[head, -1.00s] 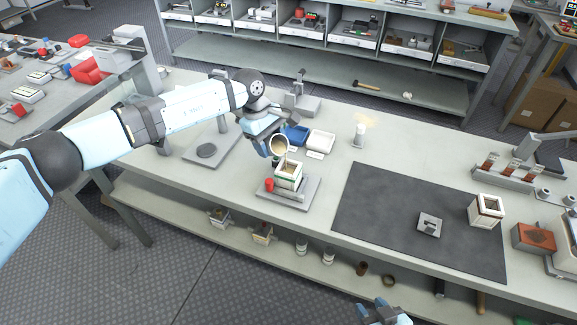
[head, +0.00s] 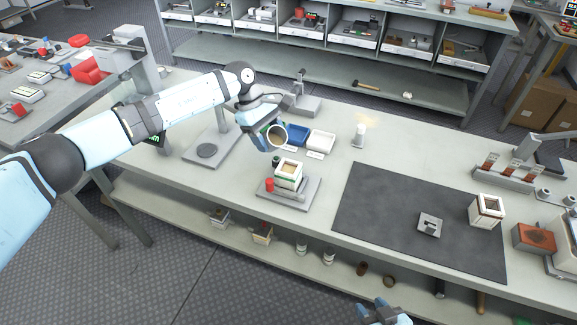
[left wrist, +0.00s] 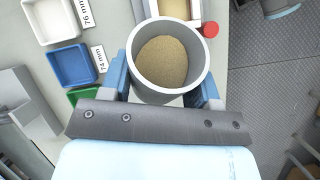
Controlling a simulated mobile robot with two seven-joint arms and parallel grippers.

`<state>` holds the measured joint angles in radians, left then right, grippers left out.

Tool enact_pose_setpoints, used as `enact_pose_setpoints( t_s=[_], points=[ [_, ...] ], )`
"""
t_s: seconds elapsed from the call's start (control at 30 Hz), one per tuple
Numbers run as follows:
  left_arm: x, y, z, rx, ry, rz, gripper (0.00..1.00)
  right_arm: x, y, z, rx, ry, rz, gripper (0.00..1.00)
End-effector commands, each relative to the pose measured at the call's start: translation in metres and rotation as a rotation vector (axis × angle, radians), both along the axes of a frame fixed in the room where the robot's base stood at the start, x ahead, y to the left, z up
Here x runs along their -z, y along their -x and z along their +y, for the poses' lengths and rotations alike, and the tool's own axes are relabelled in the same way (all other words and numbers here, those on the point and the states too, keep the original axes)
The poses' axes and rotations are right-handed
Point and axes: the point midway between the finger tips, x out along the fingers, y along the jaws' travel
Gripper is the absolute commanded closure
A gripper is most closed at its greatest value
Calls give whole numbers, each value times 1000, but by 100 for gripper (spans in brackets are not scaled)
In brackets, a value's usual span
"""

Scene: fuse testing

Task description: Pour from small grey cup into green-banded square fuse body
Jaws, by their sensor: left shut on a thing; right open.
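My left gripper (head: 270,142) is shut on the small grey cup (head: 277,135) and holds it in the air, up and left of the fuse body. The cup is tilted, its mouth turned toward the head camera. The left wrist view shows sandy tan grains inside the cup (left wrist: 168,60). The green-banded square fuse body (head: 288,175) stands upright on a grey plate (head: 305,190). Its open top shows a tan inside; in the left wrist view part of the fuse body (left wrist: 175,8) shows beyond the cup. My right gripper (head: 384,312) is open and empty at the bottom edge.
A red round piece (head: 269,185) sits beside the fuse body. Blue (head: 295,134) and white (head: 321,142) trays lie behind. A dark mat (head: 390,220) with another square body (head: 486,210) lies right.

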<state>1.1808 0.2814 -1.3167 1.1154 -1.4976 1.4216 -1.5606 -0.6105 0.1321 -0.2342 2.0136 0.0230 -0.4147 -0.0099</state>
Motion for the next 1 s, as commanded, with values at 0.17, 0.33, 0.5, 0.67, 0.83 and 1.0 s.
enact_pose_setpoints(
  t_s=[0.17,0.33,0.5,0.67,0.83,1.0],
  points=[
    [-14,-3,2,-1,53,53,71,0,0,0,0,0,0,57],
    [-35,-9,8,-2,110,114,71,0,0,0,0,0,0,57],
    [-57,-16,14,-3,185,194,71,0,0,0,0,0,0,57],
    [-72,-24,22,-4,279,298,71,0,0,0,0,0,0,57],
    [-81,-32,28,-2,382,405,71,0,0,0,0,0,0,57],
    [-94,-37,33,-1,448,476,71,0,0,0,0,0,0,57]
  ],
)
